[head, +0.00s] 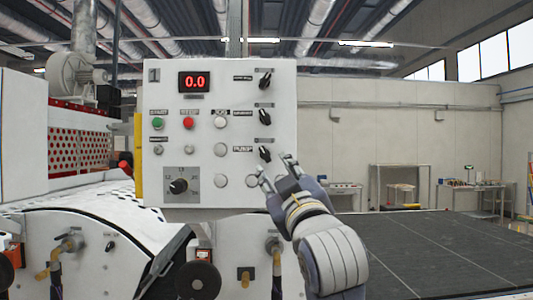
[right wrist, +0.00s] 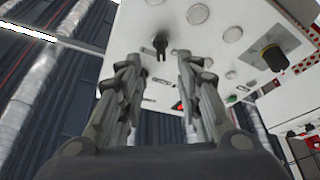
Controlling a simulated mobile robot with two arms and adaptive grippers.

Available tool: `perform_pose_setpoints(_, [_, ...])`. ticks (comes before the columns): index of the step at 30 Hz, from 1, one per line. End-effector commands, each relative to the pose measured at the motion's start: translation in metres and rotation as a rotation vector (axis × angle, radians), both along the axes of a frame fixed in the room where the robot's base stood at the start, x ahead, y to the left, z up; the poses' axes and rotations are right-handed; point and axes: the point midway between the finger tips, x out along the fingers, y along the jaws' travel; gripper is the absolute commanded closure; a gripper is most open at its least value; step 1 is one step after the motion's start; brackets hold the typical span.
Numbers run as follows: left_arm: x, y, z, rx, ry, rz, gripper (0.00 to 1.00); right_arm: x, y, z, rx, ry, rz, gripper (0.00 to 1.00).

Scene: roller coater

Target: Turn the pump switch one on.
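The white control panel (head: 215,195) faces me and has a column of three black rotary switches on its right side. The lowest switch (head: 265,153) has a slanted handle; a small label stands beside it, too blurred to read surely. The middle switch (head: 264,116) and top switch (head: 265,79) also sit slanted. I cannot tell from the labels which is pump switch one. My right gripper (head: 276,166) is open and empty, just below the lowest switch. In the right wrist view, a black switch (right wrist: 160,42) shows between and beyond the open fingertips (right wrist: 157,62), apart from them. My left gripper is out of view.
The panel also carries a red 0.0 display (head: 194,81), a green button (head: 158,123), a red button (head: 188,123) and a black dial (head: 178,186). The coater's dark flat bed (head: 440,250) extends right. Open air lies right of the panel.

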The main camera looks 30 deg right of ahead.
Motion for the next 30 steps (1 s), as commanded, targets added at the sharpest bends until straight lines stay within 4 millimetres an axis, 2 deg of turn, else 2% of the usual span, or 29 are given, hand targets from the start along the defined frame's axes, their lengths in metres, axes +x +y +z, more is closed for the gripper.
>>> perform_pose_setpoints(1, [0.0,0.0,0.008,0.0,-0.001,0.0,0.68,0.009,-0.003,0.005,0.003,0.006,-0.001,0.68])
perform_pose_setpoints(9, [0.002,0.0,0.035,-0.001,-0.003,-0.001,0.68,0.056,-0.02,0.023,0.002,0.006,0.001,0.68])
perform_pose_setpoints(15, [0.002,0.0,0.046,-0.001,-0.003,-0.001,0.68,0.077,-0.027,0.03,0.001,0.004,0.001,0.68])
perform_pose_setpoints(27, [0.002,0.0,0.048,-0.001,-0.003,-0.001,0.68,0.084,-0.03,0.03,0.001,0.002,0.001,0.68])
perform_pose_setpoints(28, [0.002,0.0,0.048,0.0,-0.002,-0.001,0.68,0.084,-0.03,0.03,0.001,0.002,0.001,0.7])
perform_pose_setpoints(30, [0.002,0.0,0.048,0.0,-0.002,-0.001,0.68,0.084,-0.03,0.03,0.001,0.002,0.001,0.86])
